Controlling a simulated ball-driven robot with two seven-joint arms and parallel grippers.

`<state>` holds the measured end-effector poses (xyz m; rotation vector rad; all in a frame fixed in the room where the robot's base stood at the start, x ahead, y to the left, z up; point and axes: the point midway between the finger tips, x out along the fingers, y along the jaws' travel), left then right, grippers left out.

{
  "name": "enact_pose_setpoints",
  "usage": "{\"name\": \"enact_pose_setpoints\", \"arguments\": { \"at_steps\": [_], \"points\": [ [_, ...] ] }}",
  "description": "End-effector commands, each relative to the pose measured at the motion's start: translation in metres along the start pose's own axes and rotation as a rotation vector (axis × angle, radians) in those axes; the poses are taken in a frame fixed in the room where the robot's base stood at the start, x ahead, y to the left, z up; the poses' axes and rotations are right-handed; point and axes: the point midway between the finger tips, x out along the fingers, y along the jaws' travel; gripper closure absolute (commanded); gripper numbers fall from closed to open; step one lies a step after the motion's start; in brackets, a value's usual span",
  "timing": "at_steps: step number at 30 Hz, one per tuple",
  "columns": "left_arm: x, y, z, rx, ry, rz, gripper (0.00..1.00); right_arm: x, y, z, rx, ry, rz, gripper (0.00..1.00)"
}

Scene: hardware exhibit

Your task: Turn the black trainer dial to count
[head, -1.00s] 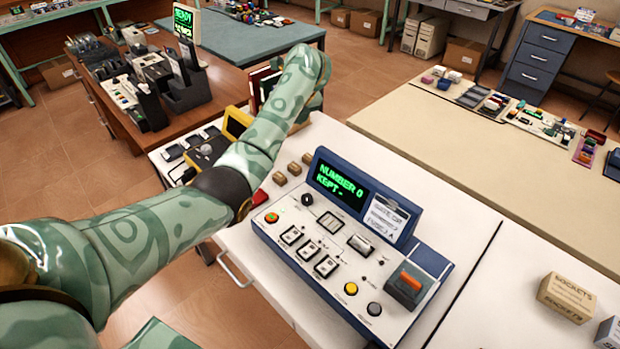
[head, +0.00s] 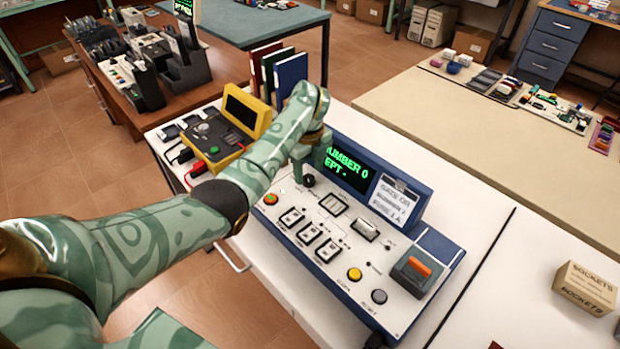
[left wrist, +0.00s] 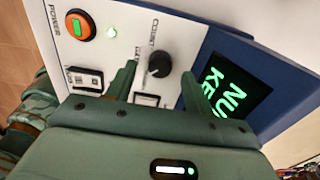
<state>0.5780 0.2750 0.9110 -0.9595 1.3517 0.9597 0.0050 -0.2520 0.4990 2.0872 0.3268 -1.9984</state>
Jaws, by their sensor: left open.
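The black trainer dial (head: 308,181) is a small round knob at the upper left of the trainer's white panel (head: 336,258). In the left wrist view the dial (left wrist: 158,62) shows close up, with the word COUNT printed near it. My left gripper (head: 307,170) is just above the dial, pointing down. In the left wrist view its open fingers (left wrist: 156,80) straddle the dial's line, one on each side, with the knob near the tips. I cannot tell whether they touch it. My right gripper is not in view.
A lit orange-ringed power button (left wrist: 80,24) is left of the dial. A yellow meter (head: 245,112) and upright binders (head: 290,78) stand behind my arm. A sockets box (head: 577,288) sits at right.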

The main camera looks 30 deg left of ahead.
Motion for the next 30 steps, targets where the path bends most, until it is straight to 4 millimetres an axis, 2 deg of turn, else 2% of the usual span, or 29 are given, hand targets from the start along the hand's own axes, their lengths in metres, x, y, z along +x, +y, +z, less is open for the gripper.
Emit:
{"name": "enact_pose_setpoints", "arguments": {
  "at_steps": [1,4,14,15,18,20,30],
  "points": [
    [0.01,0.0,0.0,0.002,0.0,0.002,0.48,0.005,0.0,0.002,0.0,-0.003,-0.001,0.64],
    [0.018,0.0,0.001,0.0,0.0,0.001,0.48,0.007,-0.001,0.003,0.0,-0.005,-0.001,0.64],
    [0.021,0.0,0.001,0.001,-0.002,-0.001,0.48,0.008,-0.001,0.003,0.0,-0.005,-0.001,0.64],
    [0.021,0.0,0.001,0.001,-0.002,-0.001,0.51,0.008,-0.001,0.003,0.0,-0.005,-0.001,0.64],
    [0.021,0.0,0.001,0.001,-0.002,-0.001,0.78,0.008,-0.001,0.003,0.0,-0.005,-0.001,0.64],
    [0.021,0.0,0.001,0.001,-0.002,-0.001,0.93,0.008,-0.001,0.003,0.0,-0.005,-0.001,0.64],
    [0.02,-0.001,0.0,0.031,0.001,-0.002,0.93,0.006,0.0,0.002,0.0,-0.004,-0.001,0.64]
  ]
}}
